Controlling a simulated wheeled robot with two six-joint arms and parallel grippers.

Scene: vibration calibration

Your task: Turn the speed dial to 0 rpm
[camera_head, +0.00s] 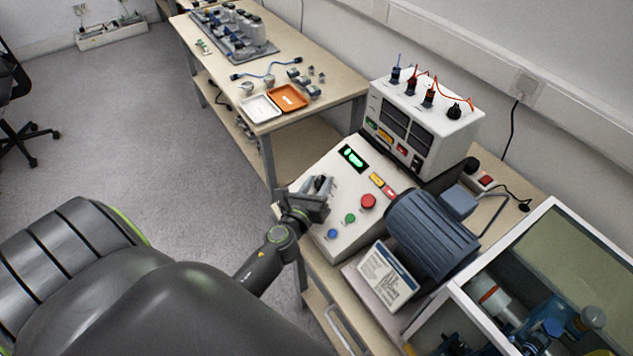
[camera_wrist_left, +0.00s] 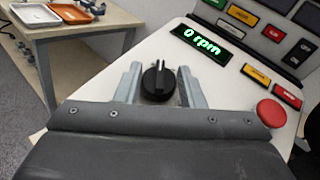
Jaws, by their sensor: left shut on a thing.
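The speed dial (camera_wrist_left: 158,82) is a black round knob on the sloped white control panel (camera_wrist_left: 95,88). In the left wrist view its raised grip points up, away from me. The green display (camera_wrist_left: 205,40) reads "0 rpm"; it also shows in the head view (camera_head: 353,158), too small to read surely. My left gripper (camera_wrist_left: 160,88) is shut on the dial, one grey finger on each side of it. In the head view my left gripper (camera_head: 318,190) is at the panel's left part and partly hides the dial. My right gripper is in neither view.
A red mushroom button (camera_wrist_left: 271,113) is right of the dial. Green (camera_head: 350,218) and blue buttons (camera_head: 332,234) are near the gripper. A blue-grey motor (camera_head: 432,235) stands right of the panel, below a white instrument box (camera_head: 455,130). Another table (camera_head: 335,85) stands behind.

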